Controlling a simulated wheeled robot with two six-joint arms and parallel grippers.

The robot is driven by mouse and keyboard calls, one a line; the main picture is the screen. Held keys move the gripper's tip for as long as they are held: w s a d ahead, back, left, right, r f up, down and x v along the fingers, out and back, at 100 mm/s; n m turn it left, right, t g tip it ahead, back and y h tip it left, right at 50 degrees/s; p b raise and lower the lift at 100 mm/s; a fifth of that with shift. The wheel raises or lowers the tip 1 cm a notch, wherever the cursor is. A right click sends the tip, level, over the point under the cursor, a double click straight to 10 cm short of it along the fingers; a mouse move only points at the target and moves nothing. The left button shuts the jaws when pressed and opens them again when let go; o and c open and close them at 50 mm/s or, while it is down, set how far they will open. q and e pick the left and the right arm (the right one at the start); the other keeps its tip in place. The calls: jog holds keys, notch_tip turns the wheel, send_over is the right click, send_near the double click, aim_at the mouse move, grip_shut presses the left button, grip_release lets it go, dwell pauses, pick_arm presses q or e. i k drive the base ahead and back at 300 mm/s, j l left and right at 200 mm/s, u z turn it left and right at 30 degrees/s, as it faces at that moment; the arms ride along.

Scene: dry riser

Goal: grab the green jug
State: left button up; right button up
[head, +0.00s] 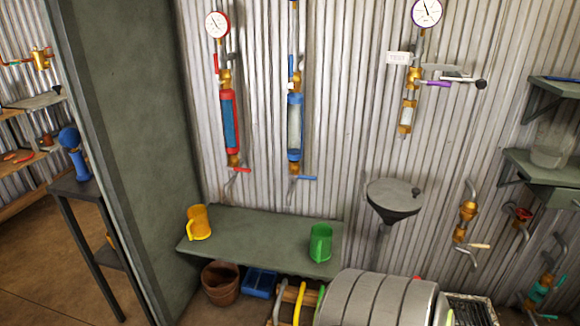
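The green jug (321,242) stands upright near the right end of a grey-green shelf (262,233) against the corrugated wall. Neither of my grippers shows in the head view.
A large grey ribbed tank (380,298) sits in front of the shelf's right end. A grey funnel basin (394,196) is on the wall to the right. A green partition (120,130) closes off the left. The shelf between the jugs is clear.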

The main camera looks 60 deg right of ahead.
aim_at(321, 240)
jog(key=z, duration=1.8)
